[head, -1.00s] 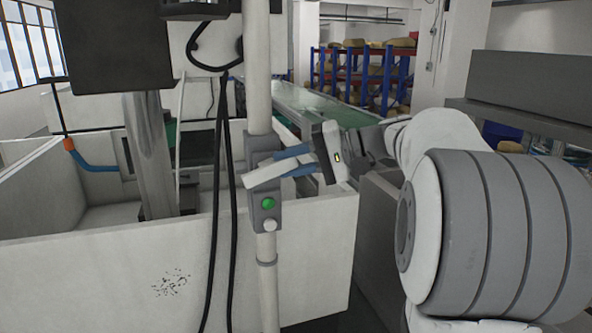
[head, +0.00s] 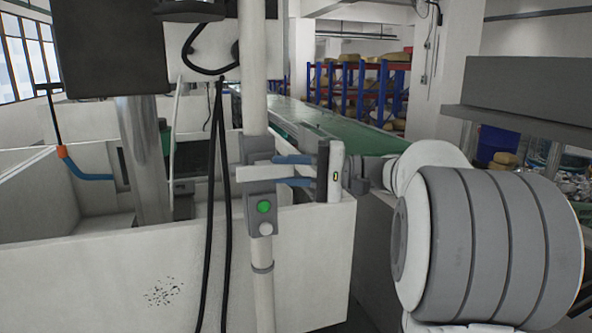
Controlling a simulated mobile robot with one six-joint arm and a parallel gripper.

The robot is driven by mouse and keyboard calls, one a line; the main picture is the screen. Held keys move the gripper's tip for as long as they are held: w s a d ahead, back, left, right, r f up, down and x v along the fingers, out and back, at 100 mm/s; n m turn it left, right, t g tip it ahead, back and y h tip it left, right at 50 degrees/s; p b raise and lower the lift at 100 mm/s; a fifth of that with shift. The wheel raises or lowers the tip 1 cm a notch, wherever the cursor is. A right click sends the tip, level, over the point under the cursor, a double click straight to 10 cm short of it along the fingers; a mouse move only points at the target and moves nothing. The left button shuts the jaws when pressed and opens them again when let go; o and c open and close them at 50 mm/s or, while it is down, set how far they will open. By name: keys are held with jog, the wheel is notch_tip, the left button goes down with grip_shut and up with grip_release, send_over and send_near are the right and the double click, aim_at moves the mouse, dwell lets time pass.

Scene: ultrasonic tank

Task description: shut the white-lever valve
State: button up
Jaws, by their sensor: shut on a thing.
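The white lever (head: 246,173) is on a grey valve body (head: 257,147) on a white upright pipe (head: 253,75). The lever lies about level across the pipe and points right toward my gripper. My gripper (head: 284,171) comes in from the right, with one blue finger above the lever and one below it. It is shut on the lever, and the fingers hide part of it.
A grey box with a green button (head: 264,207) is on the pipe just below the lever. Black cables (head: 215,200) hang left of it. A white tank wall (head: 130,250) stands behind. A blue hose (head: 92,176) is at the left and a green conveyor (head: 330,125) behind.

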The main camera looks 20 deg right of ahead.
jog(key=shift+a+f, duration=0.1)
jog(key=shift+f, duration=0.05)
jog(key=o, duration=1)
jog(key=b+v, duration=0.1)
jog(key=v, duration=0.6)
jog(key=shift+s+d, duration=0.2)
jog(key=shift+d, duration=0.15)
